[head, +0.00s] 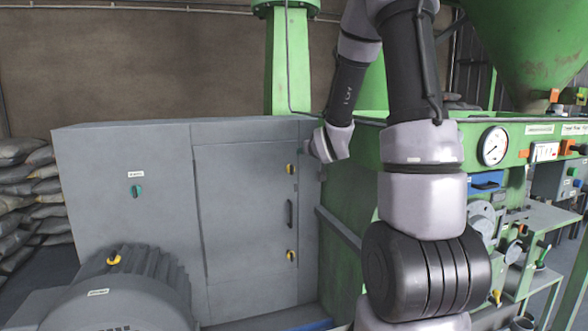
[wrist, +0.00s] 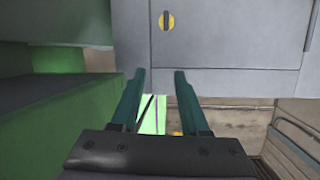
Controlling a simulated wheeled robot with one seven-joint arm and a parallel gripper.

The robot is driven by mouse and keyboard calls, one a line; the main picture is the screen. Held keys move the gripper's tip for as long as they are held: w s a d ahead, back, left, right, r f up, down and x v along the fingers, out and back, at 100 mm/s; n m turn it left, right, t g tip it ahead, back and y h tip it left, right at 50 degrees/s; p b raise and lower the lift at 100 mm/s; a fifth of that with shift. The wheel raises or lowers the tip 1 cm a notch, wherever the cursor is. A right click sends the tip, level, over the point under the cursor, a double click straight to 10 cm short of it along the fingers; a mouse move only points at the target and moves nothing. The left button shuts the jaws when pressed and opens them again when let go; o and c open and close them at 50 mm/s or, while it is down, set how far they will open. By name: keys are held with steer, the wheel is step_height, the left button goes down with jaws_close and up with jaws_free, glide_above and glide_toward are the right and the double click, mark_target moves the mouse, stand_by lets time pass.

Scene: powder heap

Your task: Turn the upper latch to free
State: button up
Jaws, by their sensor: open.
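The upper latch (head: 290,169) is a small yellow turn knob near the top right of the grey cabinet door (head: 240,225). In the wrist view, which looks upside down, the upper latch (wrist: 167,20) is a yellow disc with a dark bar upright in the picture. My gripper (wrist: 160,75) is open and empty. Its two dark teal fingers point toward the cabinet front, apart from the latch in the picture. In the head view my wrist is just right of and above the latch; the fingers are hard to make out there.
A lower yellow latch (head: 291,255) and a dark handle (head: 289,213) are on the same door. A green machine body (head: 345,185) stands close on the right. A grey motor (head: 115,295) is at the front left, and a green switch (head: 136,191) is on the cabinet's left panel.

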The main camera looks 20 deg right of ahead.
mark_target(293, 166)
steer(key=w+f+n+t+y, duration=0.2)
steer(key=w+f+t, duration=0.1)
steer(key=f, duration=0.6)
steer(key=w, duration=1.1)
steer(key=shift+d+r, duration=0.15)
steer(key=shift+r, duration=0.05)
jaws_close()
